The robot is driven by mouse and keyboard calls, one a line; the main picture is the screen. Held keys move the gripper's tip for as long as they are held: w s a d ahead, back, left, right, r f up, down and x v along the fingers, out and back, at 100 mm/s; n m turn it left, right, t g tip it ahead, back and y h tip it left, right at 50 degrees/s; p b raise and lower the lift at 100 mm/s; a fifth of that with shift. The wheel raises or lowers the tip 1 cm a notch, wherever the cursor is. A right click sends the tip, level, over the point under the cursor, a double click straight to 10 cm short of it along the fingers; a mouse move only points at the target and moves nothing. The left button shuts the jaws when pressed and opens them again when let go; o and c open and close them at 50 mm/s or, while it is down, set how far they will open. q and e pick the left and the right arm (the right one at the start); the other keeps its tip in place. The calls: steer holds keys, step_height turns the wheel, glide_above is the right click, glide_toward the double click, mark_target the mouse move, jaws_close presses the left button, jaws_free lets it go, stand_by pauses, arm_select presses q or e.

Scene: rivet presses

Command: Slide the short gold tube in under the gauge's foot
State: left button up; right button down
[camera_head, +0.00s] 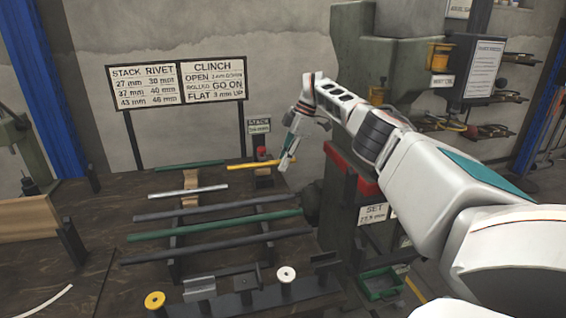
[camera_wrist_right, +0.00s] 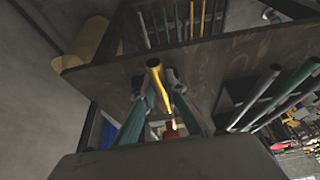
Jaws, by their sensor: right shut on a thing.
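The short gold tube (camera_head: 243,166) lies roughly level in the head view, its left end free and its right end at my right gripper (camera_head: 286,163). In the right wrist view the gold tube (camera_wrist_right: 154,76) sits between the two teal fingers of my right gripper (camera_wrist_right: 158,100), which is shut on it. The gauge (camera_head: 261,153), a dark post with a small sign and a red part, stands just left of the gripper. The tube crosses at the height just below the red part. I cannot tell whether it is under the foot or in front of it. My left gripper is out of view.
Several grey and green tubes (camera_head: 215,230) lie across a rack in front. A silver tube (camera_head: 186,191) and a green tube (camera_head: 190,165) lie left of the gold one. A green press (camera_head: 355,90) stands behind my right arm. Two lettered signs (camera_head: 177,85) stand at the back.

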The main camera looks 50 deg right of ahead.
steer(key=shift+f, duration=0.35)
steer(key=c, duration=2)
jaws_free()
